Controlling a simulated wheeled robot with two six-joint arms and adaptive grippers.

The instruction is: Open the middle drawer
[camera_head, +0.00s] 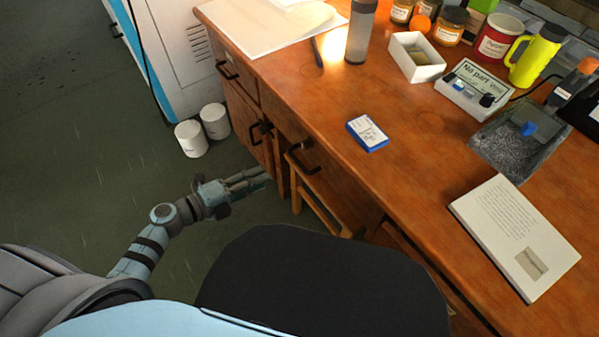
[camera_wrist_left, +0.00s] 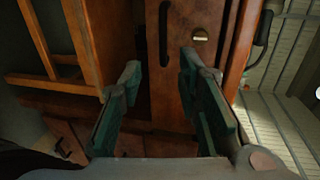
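The wooden desk has a wide drawer front (camera_head: 325,172) in its middle, under the top, with a dark bow handle (camera_head: 299,158). No gap shows around this front. My left gripper (camera_head: 266,178) is low in front of the desk, below and left of that handle, apart from it. In the left wrist view the left gripper (camera_wrist_left: 163,100) is open, with nothing between its fingers. A dark handle (camera_wrist_left: 165,33) on a wooden front stands ahead, between the finger lines; I cannot tell which front it belongs to. My right gripper is not in view.
Other handles sit on the left pedestal, one on its upper drawer (camera_head: 227,71). A wooden stool or chair (camera_head: 318,207) stands under the desk. Two white cylinders (camera_head: 191,138) are on the floor at left. A blue-and-white box (camera_head: 367,133) and a book (camera_head: 515,235) lie on top.

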